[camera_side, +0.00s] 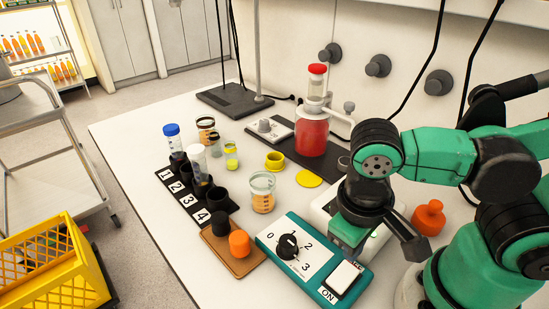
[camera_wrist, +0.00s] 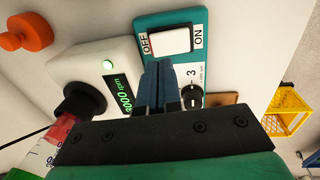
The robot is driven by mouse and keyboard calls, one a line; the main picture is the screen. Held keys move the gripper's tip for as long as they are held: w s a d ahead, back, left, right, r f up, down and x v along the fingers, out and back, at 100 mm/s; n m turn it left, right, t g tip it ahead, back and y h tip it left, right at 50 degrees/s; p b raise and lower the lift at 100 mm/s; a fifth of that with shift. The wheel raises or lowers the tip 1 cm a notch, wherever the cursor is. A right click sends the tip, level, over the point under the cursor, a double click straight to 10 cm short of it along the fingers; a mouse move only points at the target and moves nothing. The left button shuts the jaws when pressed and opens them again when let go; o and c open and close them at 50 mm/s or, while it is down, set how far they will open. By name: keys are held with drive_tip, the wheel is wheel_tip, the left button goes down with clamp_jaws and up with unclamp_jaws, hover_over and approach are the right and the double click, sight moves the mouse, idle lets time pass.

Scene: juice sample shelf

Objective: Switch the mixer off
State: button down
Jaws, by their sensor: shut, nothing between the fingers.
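The teal control box (camera_side: 270,238) carries a white rocker switch (camera_side: 342,278) and a black dial (camera_side: 287,246) marked 0 to 3. In the wrist view the rocker (camera_wrist: 170,41) sits between the OFF label on the left and the ON label on the right. I cannot tell which side is pressed in. The white mixer unit (camera_wrist: 85,68) beside it has a lit green lamp and a lit rpm display. My gripper (camera_wrist: 160,66) is shut and empty. Its tips appear just below the rocker in the wrist view; contact is not clear. In the side view my arm partly hides the mixer.
An orange bulb-shaped object (camera_side: 429,218) stands right of my gripper. A beaker (camera_side: 263,192), a brown tray (camera_side: 221,249) with two caps and a numbered black rack (camera_side: 184,200) are to the left. A red jar (camera_side: 312,134) stands behind. The table's front-left is clear.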

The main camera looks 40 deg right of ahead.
sight(343, 277)
drive_tip(key=shift+d+f, duration=0.2)
drive_tip(key=shift+f, duration=0.95)
drive_tip(key=shift+d+f, duration=0.15)
drive_tip(key=shift+f, duration=0.95)
drive_tip(key=shift+d+f, duration=0.1)
drive_tip(key=shift+f, duration=0.1)
drive_tip(key=shift+a+r, duration=0.2)
drive_tip(key=shift+a, duration=0.65)
drive_tip(key=shift+r, duration=0.1)
